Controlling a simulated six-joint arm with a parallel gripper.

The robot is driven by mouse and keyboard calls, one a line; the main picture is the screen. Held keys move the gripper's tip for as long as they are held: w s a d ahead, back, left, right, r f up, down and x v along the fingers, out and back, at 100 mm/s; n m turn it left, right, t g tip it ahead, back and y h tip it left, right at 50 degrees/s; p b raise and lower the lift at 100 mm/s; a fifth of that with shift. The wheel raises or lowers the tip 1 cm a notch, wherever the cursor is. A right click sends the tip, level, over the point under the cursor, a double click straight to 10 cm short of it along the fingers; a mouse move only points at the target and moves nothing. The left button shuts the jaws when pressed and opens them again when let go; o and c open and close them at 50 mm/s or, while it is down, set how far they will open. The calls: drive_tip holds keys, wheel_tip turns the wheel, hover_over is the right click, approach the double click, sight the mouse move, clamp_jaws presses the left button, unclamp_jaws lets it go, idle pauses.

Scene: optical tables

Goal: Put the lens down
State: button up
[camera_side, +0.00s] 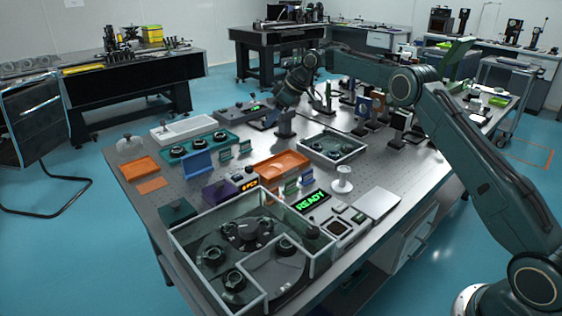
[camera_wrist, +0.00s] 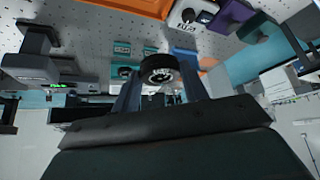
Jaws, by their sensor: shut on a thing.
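My gripper (camera_wrist: 160,88) is shut on a lens (camera_wrist: 160,69), a short black ring mount with white markings, held between the two fingertips in the wrist view. In the side view my gripper (camera_side: 272,118) is low over the back middle of the optical table (camera_side: 180,210), beside a grey device with a green display (camera_side: 238,110). The held lens is too small and dark to make out there. I cannot tell whether it touches anything below. Other black round mounts sit in a teal tray (camera_side: 205,141) to the left.
A clear-walled tray (camera_side: 335,150) and an orange tray (camera_side: 282,164) stand in front of my gripper. A large clear-walled enclosure (camera_side: 180,245) fills the near end. Upright optics (camera_side: 364,106) stand to the right under my arm. Bare perforated tabletop shows between them.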

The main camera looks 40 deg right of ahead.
sight(271, 172)
wheel_tip(271, 172, down, 17)
drive_tip(key=shift+r, duration=0.1)
idle(0.8)
drive_tip(key=shift+f, duration=0.5)
drive_tip(key=shift+f, duration=0.1)
drive_tip(key=o, duration=1)
drive_tip(key=shift+f, duration=0.15)
drive_tip(key=shift+r, duration=0.45)
drive_tip(key=shift+s+d+r, duration=0.15)
drive_tip(key=shift+r, duration=0.2)
drive_tip(key=v, duration=1.1)
drive_tip(key=shift+r, duration=0.3)
